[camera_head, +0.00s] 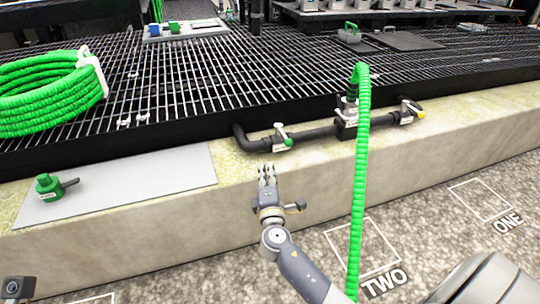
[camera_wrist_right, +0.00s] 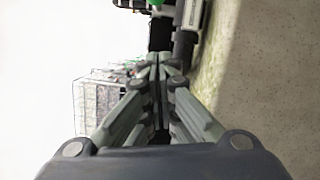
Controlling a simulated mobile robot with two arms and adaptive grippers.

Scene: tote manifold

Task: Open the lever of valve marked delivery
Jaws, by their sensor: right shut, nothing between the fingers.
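A dark pipe manifold (camera_head: 318,133) lies on the concrete ledge. Its left valve (camera_head: 283,138) has a green-tipped lever and a white tag; its right valve (camera_head: 408,112) has a yellow-tipped lever and a white tag. The tag lettering is too small to read, so I cannot tell which is marked delivery. My right gripper (camera_head: 267,170) is shut and empty, just below the left valve and apart from it in the picture. In the right wrist view its fingers (camera_wrist_right: 160,62) meet, with a dark pipe part (camera_wrist_right: 184,45) beyond. My left gripper is not clearly visible.
A green hose (camera_head: 360,190) rises from the floor to the manifold's middle, right of my gripper. A grey plate (camera_head: 120,185) with a loose green fitting (camera_head: 48,187) lies left. A coiled green hose (camera_head: 45,95) rests on the black grating (camera_head: 200,75) behind.

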